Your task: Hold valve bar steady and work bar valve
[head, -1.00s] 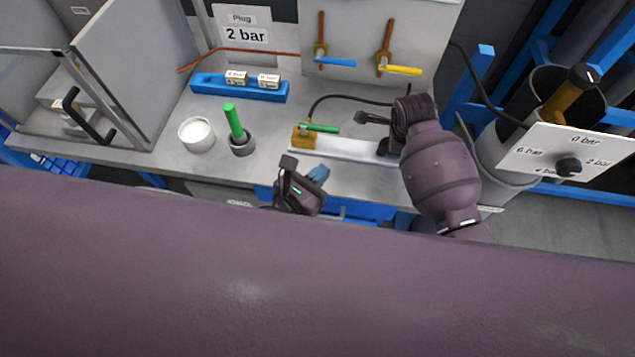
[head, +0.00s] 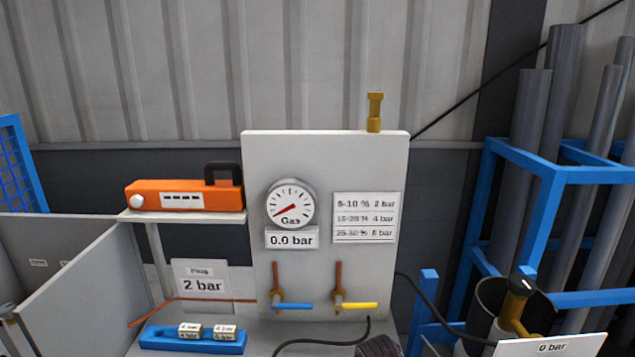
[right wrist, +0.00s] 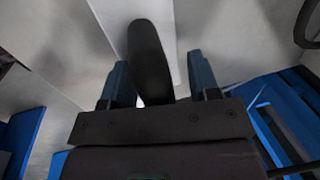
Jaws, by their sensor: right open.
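In the right wrist view my right gripper (right wrist: 158,75) is open, with its two blue fingers apart on either side of a dark rounded upright piece (right wrist: 150,50). That piece stands over a white strip (right wrist: 110,20), which looks like part of the valve bar; contact with the fingers cannot be told. In the head view the panel carries a valve with a blue lever (head: 295,306) and one with a yellow lever (head: 360,305), both levers pointing right. The gas gauge (head: 291,204) reads 0.0 bar. The bench valve with the green lever and my left gripper are out of view.
An orange case (head: 185,195) sits on a shelf left of the panel (head: 325,150). A blue block (head: 165,343) holds two small labelled pieces below a 2 bar plug sign (head: 202,285). A blue pipe rack (head: 550,190) and a 0 bar plate (head: 550,346) stand at right.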

